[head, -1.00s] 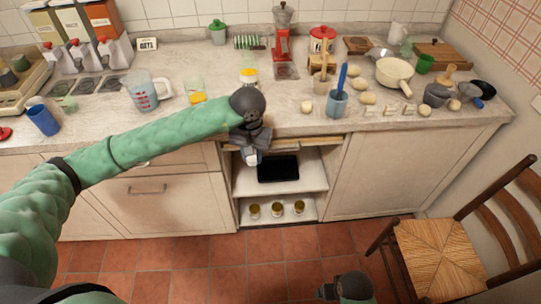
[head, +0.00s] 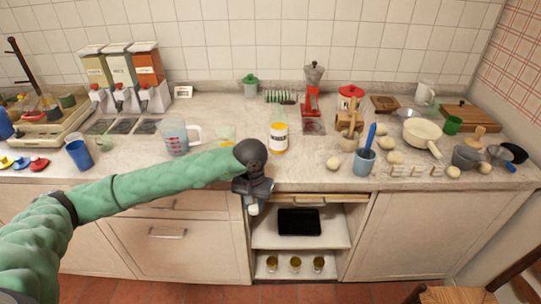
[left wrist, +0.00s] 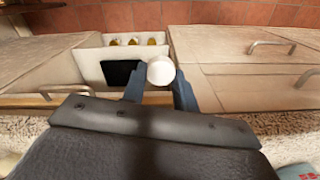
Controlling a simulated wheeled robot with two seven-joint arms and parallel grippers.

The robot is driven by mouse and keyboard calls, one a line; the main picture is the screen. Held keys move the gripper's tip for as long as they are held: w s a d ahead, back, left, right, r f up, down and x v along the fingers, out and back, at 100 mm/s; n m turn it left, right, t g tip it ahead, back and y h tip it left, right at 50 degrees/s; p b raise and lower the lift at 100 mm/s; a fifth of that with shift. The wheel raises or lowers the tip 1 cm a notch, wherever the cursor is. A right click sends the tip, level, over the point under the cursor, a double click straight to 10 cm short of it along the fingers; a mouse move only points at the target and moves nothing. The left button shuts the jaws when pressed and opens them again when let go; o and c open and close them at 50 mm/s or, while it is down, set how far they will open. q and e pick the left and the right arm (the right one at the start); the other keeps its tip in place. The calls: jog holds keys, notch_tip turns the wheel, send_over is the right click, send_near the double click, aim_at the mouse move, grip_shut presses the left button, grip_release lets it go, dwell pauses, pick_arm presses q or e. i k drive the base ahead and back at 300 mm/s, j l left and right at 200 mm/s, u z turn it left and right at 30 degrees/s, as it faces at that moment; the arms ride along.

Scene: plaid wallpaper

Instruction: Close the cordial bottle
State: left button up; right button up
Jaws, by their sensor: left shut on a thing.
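My left gripper (head: 252,203) hangs fingers-down in front of the counter's front edge, above the open shelf. In the left wrist view its two fingers (left wrist: 160,90) are shut on a round white cap (left wrist: 161,70). The cap also shows as a small white piece below the fingers in the head view (head: 253,210). A clear bottle with a white and yellow label (head: 279,137), which looks like the cordial bottle, stands upright on the counter, behind and right of the gripper and apart from it. Its mouth is too small to judge. My right gripper is out of view.
A measuring jug (head: 176,138) and a small glass (head: 226,135) stand left of the bottle. A red grinder (head: 311,104) is behind it; a blue cup (head: 364,162) stands to the right. The open shelf (head: 325,232) holds a black tablet-like thing and jars. Counter in front of the bottle is clear.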

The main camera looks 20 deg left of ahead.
aim_at(279, 118)
jog(key=k+j+z, duration=0.2)
jog(key=j, duration=0.25)
jog(key=k+j+z, duration=0.15)
jog(key=j, duration=0.3)
jog(key=k+j+z, duration=0.2)
jog(key=j, duration=0.2)
jog(key=k+j+z, duration=0.2)
jog(key=k+j, duration=0.1)
jog(key=j, duration=0.1)
